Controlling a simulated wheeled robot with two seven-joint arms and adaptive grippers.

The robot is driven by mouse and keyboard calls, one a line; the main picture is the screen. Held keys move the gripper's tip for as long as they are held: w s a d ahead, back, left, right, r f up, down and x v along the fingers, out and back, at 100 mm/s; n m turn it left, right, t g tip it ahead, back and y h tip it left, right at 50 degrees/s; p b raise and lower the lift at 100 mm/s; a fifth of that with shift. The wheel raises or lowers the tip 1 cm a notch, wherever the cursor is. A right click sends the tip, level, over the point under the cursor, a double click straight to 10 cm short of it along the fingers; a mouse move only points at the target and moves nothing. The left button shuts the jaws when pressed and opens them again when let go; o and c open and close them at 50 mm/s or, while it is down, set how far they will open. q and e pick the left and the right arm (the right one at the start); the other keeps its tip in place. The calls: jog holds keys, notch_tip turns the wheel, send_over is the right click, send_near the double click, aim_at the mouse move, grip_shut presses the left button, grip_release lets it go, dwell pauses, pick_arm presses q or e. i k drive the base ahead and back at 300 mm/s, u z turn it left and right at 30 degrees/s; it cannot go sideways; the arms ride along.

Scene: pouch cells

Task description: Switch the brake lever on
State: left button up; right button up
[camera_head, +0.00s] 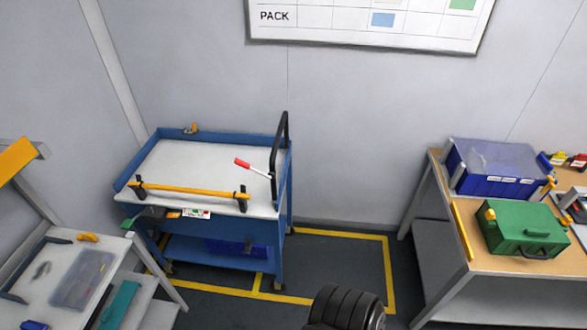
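A blue cart (125,182) with a pale top stands against the back wall. The lever (258,171), with a white shaft and a red grip, sits at the cart's right side, beside the black push handle (284,135). Its red end points to the left and slightly up in the picture, over the cart top. I take this to be the brake lever; no on or off marking is legible. Neither of my grippers can be made out in this view.
A yellow bar (190,191) runs along the cart's near edge. Yellow floor lines (390,270) surround the cart. A bench at right holds a blue bin (497,185) and a green case (522,231). A workbench (40,258) stands at left. Floor right of the cart looks clear.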

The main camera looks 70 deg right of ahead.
aim_at(270, 175)
jog(key=z, duration=1.9)
